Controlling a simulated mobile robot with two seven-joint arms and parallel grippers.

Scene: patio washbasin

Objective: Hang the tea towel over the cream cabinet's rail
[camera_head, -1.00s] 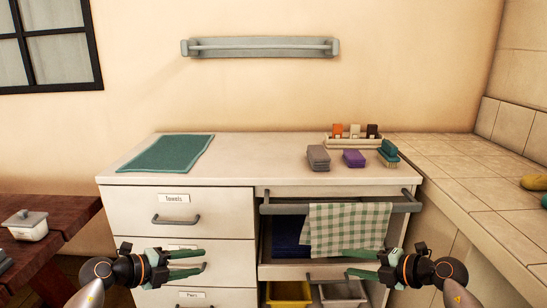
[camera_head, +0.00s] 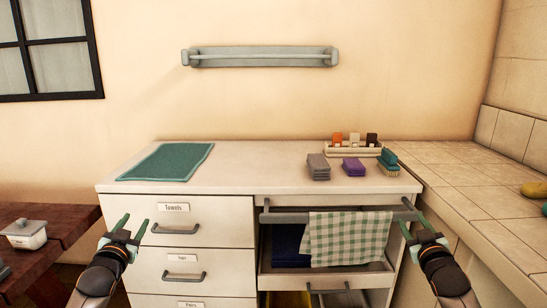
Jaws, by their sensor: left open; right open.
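The green-and-white checked tea towel (camera_head: 347,238) hangs draped over the grey rail (camera_head: 285,217) on the front right of the cream cabinet (camera_head: 250,186). Its front part reaches down in front of the open compartment; its back part is hidden. My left gripper (camera_head: 137,222) is open and empty in front of the cabinet's left drawers, well left of the towel. My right gripper (camera_head: 413,221) is open and empty near the rail's right end, right of the towel and apart from it.
A green mat (camera_head: 166,161), grey cloths (camera_head: 318,167), purple cloths (camera_head: 354,167) and a teal brush (camera_head: 388,163) lie on the cabinet top. A wall rail (camera_head: 260,58) hangs empty above. A wooden table (camera_head: 60,222) stands left and a tiled counter (camera_head: 460,178) right.

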